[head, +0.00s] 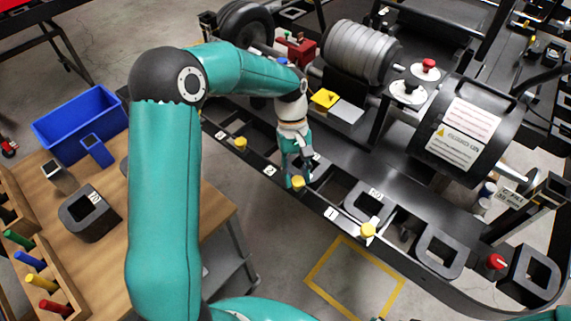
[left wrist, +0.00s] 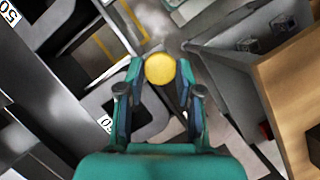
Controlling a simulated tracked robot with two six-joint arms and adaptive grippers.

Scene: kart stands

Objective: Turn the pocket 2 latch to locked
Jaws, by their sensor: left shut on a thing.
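The pocket 2 latch has a round yellow knob (head: 298,183) on the black rail, just right of the "2" label (head: 268,170). My left gripper (head: 297,178) reaches down over it with its fingers shut on the knob. In the left wrist view the yellow knob (left wrist: 160,68) sits between the two fingertips (left wrist: 160,80), touched on both sides. I cannot tell which way the latch points, as the gripper hides its body. My right gripper is not in view.
More yellow knobs sit on the rail by labels "3" (head: 219,135) and "1" (head: 331,213). A red knob (head: 496,261) is farther right. Dark square blocks (head: 438,250) stand beside the rail. A wooden table (head: 222,208) with a blue bin (head: 77,118) is at left.

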